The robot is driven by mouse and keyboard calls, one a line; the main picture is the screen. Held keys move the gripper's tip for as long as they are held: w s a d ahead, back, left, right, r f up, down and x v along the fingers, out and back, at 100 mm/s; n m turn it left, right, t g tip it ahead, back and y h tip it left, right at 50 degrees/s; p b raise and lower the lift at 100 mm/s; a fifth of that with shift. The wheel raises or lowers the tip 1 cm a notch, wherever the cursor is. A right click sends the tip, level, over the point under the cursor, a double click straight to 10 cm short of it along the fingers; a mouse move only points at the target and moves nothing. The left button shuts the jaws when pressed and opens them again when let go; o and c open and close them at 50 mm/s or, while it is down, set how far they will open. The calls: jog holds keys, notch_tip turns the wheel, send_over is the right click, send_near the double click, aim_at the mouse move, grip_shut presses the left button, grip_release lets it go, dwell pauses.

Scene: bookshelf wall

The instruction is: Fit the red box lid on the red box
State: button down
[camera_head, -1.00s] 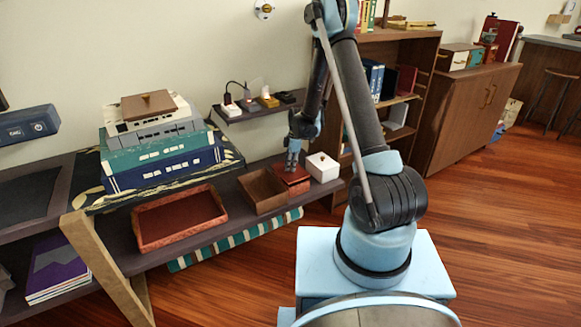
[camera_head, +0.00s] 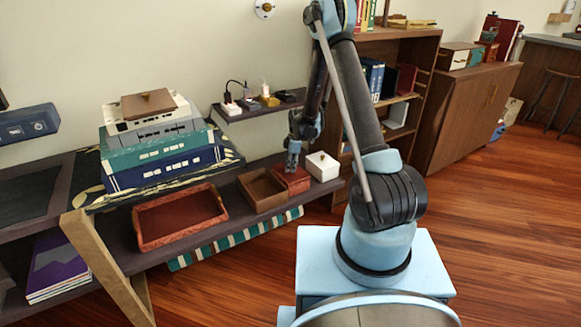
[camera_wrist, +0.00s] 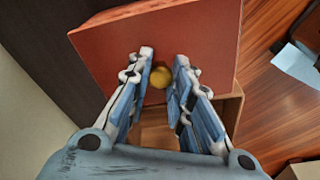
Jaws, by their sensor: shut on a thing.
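The red box (camera_head: 292,184) stands on the dark shelf between an open brown box and a white box. In the wrist view the red box lid (camera_wrist: 205,35) is a flat red square with a round golden knob (camera_wrist: 160,77). My gripper (camera_wrist: 161,65) has its two fingers on either side of the knob and is shut on it. In the head view my gripper (camera_head: 292,168) points down right at the top of the red box.
The open brown box (camera_head: 262,203) is close on the left and the white box (camera_head: 322,166) close on the right. A red tray (camera_head: 140,247) lies further left. A small wall shelf (camera_head: 285,106) with plugs and small items is above, behind my gripper.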

jog(key=shift+f, duration=0.4)
jog(key=c, duration=1.4)
grip_release()
jog(key=shift+o, duration=0.2)
notch_tip(320, 180, up, 12)
jog(key=d, duration=0.1)
jog(key=shift+w+d+f, duration=0.15)
jog(key=shift+w+d, duration=0.05)
jog(key=shift+d, duration=0.2)
